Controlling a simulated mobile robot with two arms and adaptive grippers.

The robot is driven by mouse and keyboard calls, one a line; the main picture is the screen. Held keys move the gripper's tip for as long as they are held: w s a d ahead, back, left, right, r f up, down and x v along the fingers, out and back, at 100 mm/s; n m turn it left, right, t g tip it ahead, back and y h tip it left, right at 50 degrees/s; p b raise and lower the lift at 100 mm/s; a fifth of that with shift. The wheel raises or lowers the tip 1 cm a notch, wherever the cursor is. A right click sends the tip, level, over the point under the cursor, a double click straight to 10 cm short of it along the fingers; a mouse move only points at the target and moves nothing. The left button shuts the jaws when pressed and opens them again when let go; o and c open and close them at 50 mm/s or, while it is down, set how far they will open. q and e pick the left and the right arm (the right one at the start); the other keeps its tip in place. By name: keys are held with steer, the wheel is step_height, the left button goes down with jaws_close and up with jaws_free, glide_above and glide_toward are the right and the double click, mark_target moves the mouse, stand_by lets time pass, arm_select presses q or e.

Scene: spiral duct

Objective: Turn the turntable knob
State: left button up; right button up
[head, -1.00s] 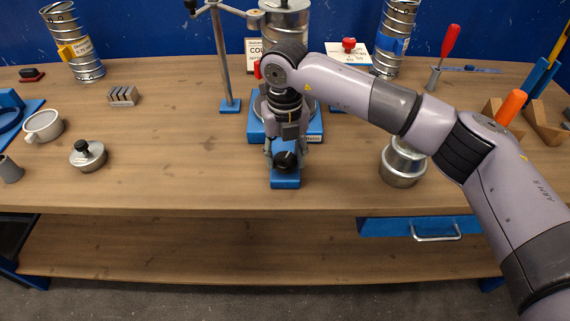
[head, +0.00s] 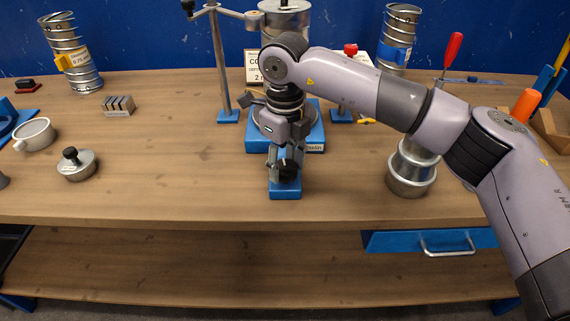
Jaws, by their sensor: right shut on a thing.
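The turntable knob (head: 287,172) is black with a light mark and sits on a blue block (head: 285,190) at the front of the blue turntable base (head: 257,137). My right gripper (head: 284,166) points down over the knob and is shut on it, with its fingers at the knob's sides. The gripper and wrist hide much of the round turntable and part of the base. A spiral metal duct (head: 287,18) stands upright behind my arm, its lower part hidden. My left gripper is not in view.
A metal post stand (head: 221,65) rises left of the turntable. A silver canister (head: 410,172) stands to the right under my arm.

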mark_target(285, 166)
stand_by(0.4)
steer(key=o, duration=1.2)
steer(key=shift+c, duration=0.2)
steer(key=shift+r, duration=0.2)
step_height(285, 166, up, 12)
steer(key=shift+f, duration=0.2)
